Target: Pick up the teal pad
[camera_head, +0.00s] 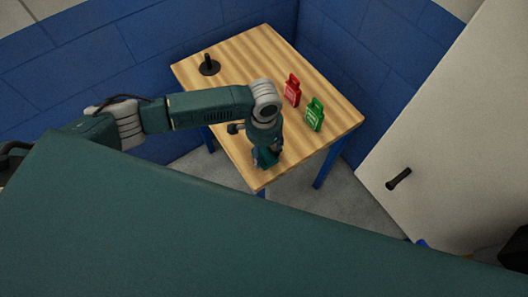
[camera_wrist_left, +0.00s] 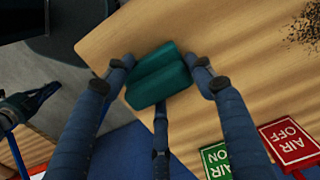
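The teal pad (camera_wrist_left: 158,76) is a blocky ridged piece at the table's near corner. In the left wrist view it lies between the fingers of my left gripper (camera_wrist_left: 163,82), one finger at each side and a third at its lower edge. The fingers are spread apart; whether they touch the pad cannot be told. In the head view my left gripper (camera_head: 265,157) hangs over the near corner of the wooden table (camera_head: 290,160), and its hand hides most of the pad.
A red AIR OFF tag (camera_head: 292,91) and a green AIR ON tag (camera_head: 314,115) stand at the table's right. Blue walls back the table. A pale door (camera_head: 440,120) is at right.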

